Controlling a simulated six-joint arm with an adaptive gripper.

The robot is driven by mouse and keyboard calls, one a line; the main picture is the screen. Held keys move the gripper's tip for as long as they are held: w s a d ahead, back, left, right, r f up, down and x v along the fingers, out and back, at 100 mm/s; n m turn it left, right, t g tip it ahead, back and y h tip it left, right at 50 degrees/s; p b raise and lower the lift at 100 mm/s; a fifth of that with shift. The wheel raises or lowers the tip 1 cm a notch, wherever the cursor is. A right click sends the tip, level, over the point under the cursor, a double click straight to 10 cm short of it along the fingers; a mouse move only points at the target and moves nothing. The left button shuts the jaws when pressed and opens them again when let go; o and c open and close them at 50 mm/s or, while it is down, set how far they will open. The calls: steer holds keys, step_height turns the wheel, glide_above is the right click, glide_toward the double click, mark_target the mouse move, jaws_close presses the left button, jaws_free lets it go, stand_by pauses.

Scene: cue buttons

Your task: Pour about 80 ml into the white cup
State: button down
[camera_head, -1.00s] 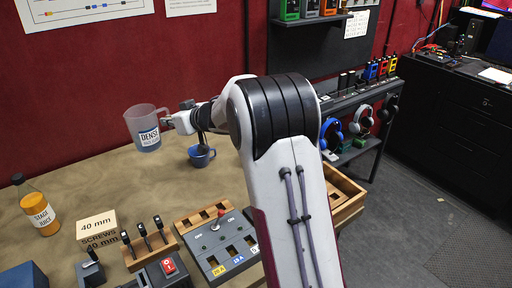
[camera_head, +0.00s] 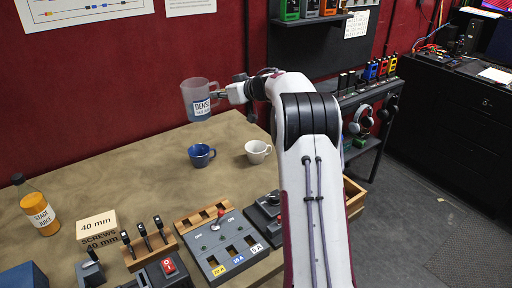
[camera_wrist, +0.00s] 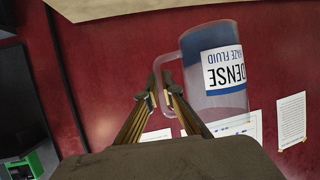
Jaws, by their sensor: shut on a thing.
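A translucent jug (camera_head: 196,101) with a label reading "DENSE" hangs in the air above the table, near the red wall. It looks upright and holds bluish liquid low inside. My gripper (camera_head: 222,93) is shut on the jug's handle, which also shows in the wrist view, where the jug (camera_wrist: 214,75) appears upside down between and beyond the fingers (camera_wrist: 160,98). The white cup (camera_head: 257,152) stands upright on the table, below and to the right of the jug. A blue cup (camera_head: 200,156) stands to its left, roughly under the jug. The inside of the white cup is hard to make out.
The table (camera_head: 130,165) is clear around the cups. In front are a switch panel (camera_head: 224,245), levers (camera_head: 144,236) and a box marked 40 mm (camera_head: 97,228). A bottle of orange juice (camera_head: 38,208) stands at the left.

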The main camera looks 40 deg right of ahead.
steer(key=s+d+f+m+h, duration=0.1)
steer(key=s+d, duration=0.4)
steer(key=d, duration=0.5)
steer(key=s+d+f+h, duration=0.15)
steer(key=s+d, duration=0.25)
steer(key=d, duration=0.7)
steer(key=s+d+f+m, duration=0.15)
steer(key=s+d, duration=0.35)
steer(key=d, duration=0.5)
step_height(320, 180, down, 14)
steer(key=shift+w+a+r, duration=0.15)
steer(key=shift+r, duration=0.05)
steer(key=shift+a+r+n, duration=0.1)
steer(key=shift+r+n, duration=0.05)
steer(key=shift+n, duration=0.1)
steer(key=w+a+r+n+h, duration=0.1)
steer(key=a+r+n+h, duration=0.5)
steer(key=a+r+n, duration=0.1)
steer(key=shift+a+r+g, duration=0.25)
steer(key=shift+r+g, duration=0.05)
steer(key=shift+r, duration=0.55)
steer(key=shift+w+a+n, duration=0.15)
steer(key=shift+a+n, duration=0.15)
steer(key=shift+n, duration=0.2)
steer(key=shift+r, duration=0.15)
